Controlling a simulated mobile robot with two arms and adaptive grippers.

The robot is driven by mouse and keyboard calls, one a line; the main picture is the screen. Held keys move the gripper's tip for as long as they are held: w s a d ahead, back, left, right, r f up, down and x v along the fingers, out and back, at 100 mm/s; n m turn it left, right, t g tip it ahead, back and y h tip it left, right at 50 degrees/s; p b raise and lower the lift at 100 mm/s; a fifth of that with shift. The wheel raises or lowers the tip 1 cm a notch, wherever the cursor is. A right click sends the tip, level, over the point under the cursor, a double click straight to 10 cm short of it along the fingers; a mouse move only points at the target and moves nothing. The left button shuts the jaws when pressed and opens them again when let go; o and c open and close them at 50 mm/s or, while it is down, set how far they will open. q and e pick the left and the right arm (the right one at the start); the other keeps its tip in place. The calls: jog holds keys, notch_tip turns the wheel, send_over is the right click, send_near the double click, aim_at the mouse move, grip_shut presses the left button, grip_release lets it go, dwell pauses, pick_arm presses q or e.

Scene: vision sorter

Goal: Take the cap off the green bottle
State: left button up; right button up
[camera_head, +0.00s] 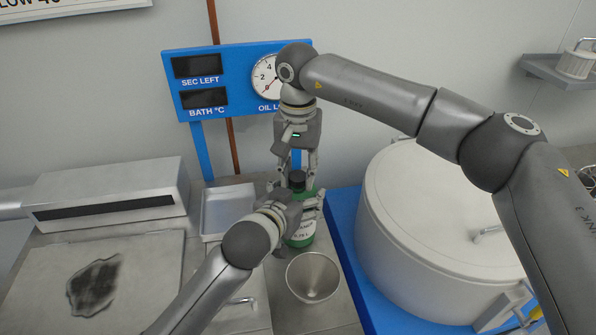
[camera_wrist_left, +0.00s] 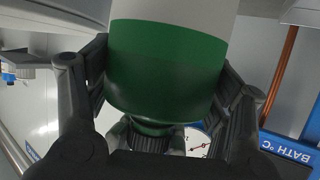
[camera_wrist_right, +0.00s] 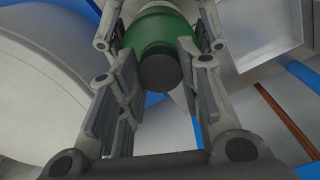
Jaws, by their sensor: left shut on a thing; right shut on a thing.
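The green bottle (camera_head: 306,238) with a white label stands upright near the middle of the bench. Its dark cap (camera_head: 297,179) is on top and faces the camera in the right wrist view (camera_wrist_right: 159,71). My left gripper (camera_head: 298,211) is shut around the bottle's body, with fingers on both sides of the green glass in the left wrist view (camera_wrist_left: 165,62). My right gripper (camera_head: 294,172) points down from above and is shut on the cap.
A metal funnel (camera_head: 313,276) stands just in front of the bottle. A large pale lidded vat (camera_head: 440,225) on a blue base is at the right. A shallow tray (camera_head: 227,211) is at the left. A blue display board (camera_head: 225,82) stands behind.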

aim_at(298, 176)
jog(key=shift+r, duration=0.15)
jog(key=shift+r, duration=0.9)
jog(key=shift+r, duration=2)
pick_arm(q)
jog(key=o, duration=2.1)
jog(key=shift+c, duration=0.2)
jog(key=shift+s, duration=0.1)
